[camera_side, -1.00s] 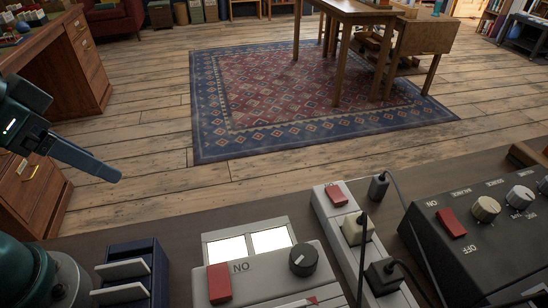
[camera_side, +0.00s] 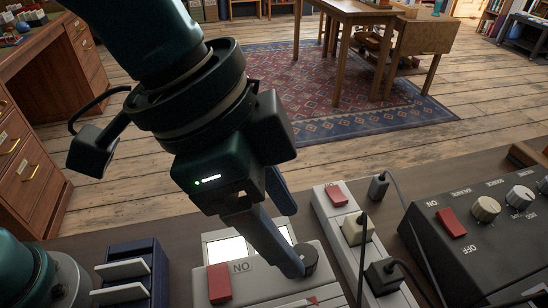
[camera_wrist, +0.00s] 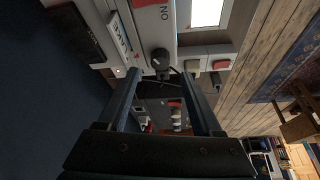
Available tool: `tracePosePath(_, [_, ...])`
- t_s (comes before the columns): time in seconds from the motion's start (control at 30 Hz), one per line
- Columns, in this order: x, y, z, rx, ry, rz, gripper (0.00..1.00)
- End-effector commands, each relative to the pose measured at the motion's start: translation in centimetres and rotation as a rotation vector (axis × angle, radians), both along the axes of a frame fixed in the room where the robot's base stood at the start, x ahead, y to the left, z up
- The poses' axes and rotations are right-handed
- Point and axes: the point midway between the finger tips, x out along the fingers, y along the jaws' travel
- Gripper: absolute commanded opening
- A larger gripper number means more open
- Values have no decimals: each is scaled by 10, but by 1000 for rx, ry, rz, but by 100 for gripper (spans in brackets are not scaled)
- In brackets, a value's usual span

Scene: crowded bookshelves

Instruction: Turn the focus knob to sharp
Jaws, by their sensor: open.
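The dark round knob (camera_side: 310,259) sits on top of a light grey box (camera_side: 260,277) with a red switch (camera_side: 219,283) and a lit white panel behind. My gripper (camera_side: 292,240) reaches down over the box from the upper left. Its near finger is beside the knob and covers part of it; the far finger's tip is hidden. In the wrist view the knob (camera_wrist: 160,58) lies between and just beyond the fingertips of my open gripper (camera_wrist: 160,74). The gap holds nothing, and I cannot tell whether a finger touches the knob. The knob's pointer is not readable.
A power strip (camera_side: 338,220) with plugs and cables stands close right of the box. A dark control box (camera_side: 480,240) with a red switch and pale knobs is farther right. A blue rack (camera_side: 137,265) holding pale plates stands to the left.

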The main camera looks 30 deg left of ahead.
Motion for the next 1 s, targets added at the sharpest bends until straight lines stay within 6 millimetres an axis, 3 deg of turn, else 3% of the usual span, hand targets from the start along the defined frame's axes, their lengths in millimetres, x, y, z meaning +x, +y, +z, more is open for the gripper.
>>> tracePosePath(0.33, [7, -12, -38, 2, 2, 1, 67])
tracePosePath(0.7, [10, -15, -44, -1, -1, 2, 67])
tracePosePath(0.73, [10, -15, -44, -1, -1, 2, 59])
tracePosePath(0.8, [10, -15, -44, -1, -1, 2, 32])
tracePosePath(0.9, [10, -15, -44, 0, -1, 3, 0])
tracePosePath(1.0, [10, -15, -44, -1, -1, 2, 0])
